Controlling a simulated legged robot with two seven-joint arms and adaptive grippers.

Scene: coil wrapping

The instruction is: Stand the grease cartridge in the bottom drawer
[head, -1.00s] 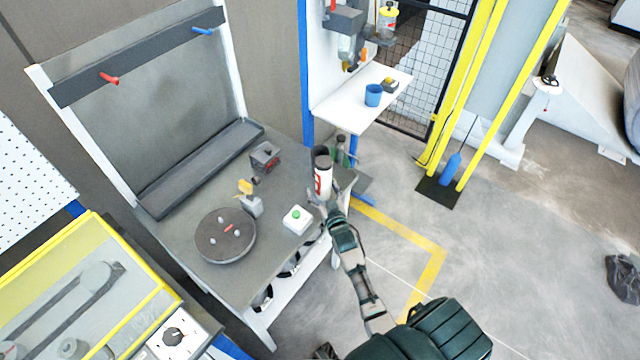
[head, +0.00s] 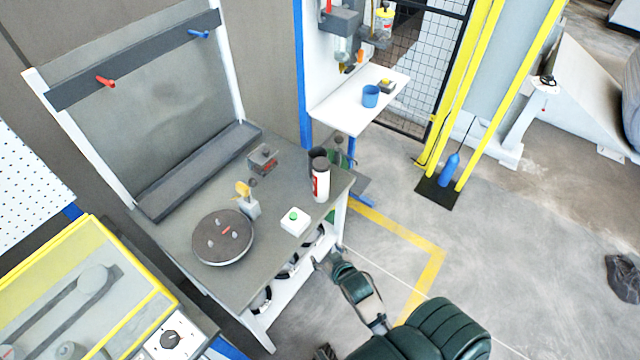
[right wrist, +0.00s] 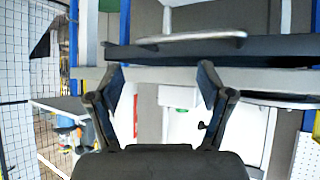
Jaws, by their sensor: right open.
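The grease cartridge (head: 321,184), white with a red label and a dark cap, stands upright on the workbench near its right end. My right gripper (head: 325,259) is in front of the bench, lower than its top and clear of the cartridge. In the right wrist view my right gripper (right wrist: 160,80) has its fingers spread with nothing between them. A curved metal handle (right wrist: 190,38) on a dark front shows beyond the fingertips; I cannot tell which drawer it belongs to. The inside of the bottom drawer is hidden.
The workbench (head: 190,285) also carries a round dark turntable (head: 222,237), a white box with a green button (head: 295,222) and a yellow-topped item (head: 246,200). A white shelf (head: 340,112) with a blue cup (head: 371,96) is behind. The floor right of the bench is open.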

